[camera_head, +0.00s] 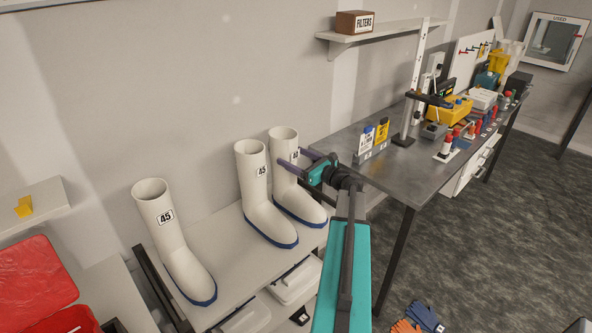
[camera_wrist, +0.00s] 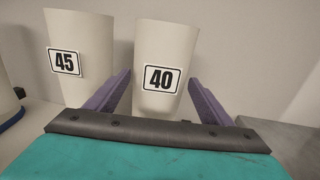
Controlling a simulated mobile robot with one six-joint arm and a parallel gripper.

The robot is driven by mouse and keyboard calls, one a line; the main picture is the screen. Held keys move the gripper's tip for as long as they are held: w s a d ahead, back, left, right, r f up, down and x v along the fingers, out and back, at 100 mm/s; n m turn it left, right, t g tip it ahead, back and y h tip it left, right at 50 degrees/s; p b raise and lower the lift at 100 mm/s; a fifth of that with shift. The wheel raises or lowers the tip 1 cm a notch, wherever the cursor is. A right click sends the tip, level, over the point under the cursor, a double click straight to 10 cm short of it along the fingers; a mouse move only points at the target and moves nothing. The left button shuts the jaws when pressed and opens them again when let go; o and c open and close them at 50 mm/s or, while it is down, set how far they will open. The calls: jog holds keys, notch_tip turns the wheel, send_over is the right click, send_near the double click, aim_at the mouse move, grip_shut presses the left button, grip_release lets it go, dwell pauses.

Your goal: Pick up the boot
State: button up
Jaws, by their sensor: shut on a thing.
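Three white boots with blue soles stand upright on a light bench. The rightmost boot (camera_head: 286,178), labelled 40 in the wrist view (camera_wrist: 165,55), has my gripper (camera_head: 291,160) at its shaft. The purple fingers lie on either side of the shaft in the wrist view, and my gripper is shut on it. The middle boot (camera_head: 256,190) is labelled 45 and stands close to its left; it also shows in the wrist view (camera_wrist: 82,50). The left boot (camera_head: 170,235) is labelled 45 and stands apart. The gripped boot's sole seems to rest on the bench.
A grey workbench (camera_head: 400,165) with bottles, yellow bins and a stand is at the right. A shelf (camera_head: 375,38) holds a FILTERS box (camera_head: 354,23). A red container (camera_head: 35,285) is at the lower left. Gloves (camera_head: 418,318) lie low at the right.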

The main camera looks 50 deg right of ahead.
aim_at(295, 134)
jog(key=shift+r, duration=0.25)
jog(key=shift+r+b, duration=1.4)
jog(key=shift+r, duration=3.4)
jog(key=shift+s, duration=0.1)
